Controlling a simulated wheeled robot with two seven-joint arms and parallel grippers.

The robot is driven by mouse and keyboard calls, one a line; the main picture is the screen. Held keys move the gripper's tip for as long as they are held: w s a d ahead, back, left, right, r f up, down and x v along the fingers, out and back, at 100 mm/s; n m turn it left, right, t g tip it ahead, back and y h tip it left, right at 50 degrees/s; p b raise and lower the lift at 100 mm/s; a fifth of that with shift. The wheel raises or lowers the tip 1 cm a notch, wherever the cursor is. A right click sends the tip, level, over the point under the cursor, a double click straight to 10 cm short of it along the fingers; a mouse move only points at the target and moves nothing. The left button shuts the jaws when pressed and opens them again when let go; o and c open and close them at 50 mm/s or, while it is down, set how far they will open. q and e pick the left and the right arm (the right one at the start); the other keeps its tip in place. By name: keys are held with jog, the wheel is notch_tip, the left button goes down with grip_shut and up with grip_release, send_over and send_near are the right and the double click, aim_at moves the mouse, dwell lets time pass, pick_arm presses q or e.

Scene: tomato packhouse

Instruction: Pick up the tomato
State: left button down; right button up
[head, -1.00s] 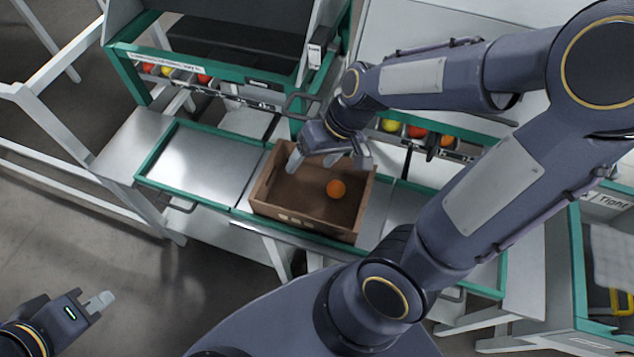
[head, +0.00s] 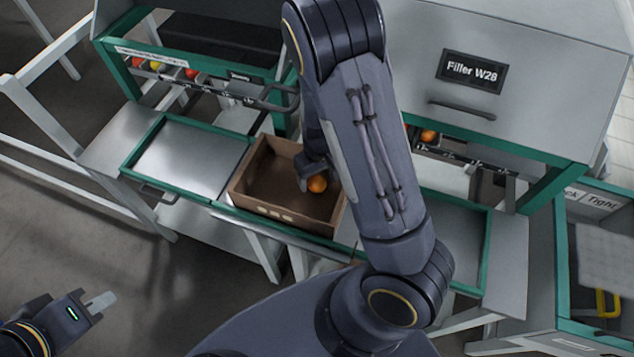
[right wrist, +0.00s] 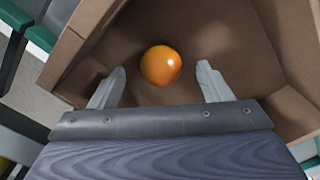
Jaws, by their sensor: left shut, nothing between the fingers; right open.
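One orange tomato (head: 317,184) lies on the floor of a brown open box (head: 238,190). In the right wrist view the tomato (right wrist: 161,65) sits between and just beyond the two fingertips, with a gap on each side. My right gripper (right wrist: 160,80) is open and empty over the box. In the head view my right gripper (head: 305,184) is beside the tomato and mostly hidden behind my arm, which also covers the box's right side. My left gripper (head: 101,301) is shut and empty at the lower left, away from the box.
The box stands on a green-edged metal bench (head: 190,160), with bare metal to its left. Behind are chutes with several coloured tomatoes (head: 158,64) and a cabinet labelled Filler W28 (head: 540,75). The box walls (right wrist: 85,35) surround the right gripper.

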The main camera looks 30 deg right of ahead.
jog(key=shift+w+f, duration=0.1)
jog(key=shift+f, duration=1.35)
jog(key=c, duration=0.8)
jog(key=shift+r, duration=0.1)
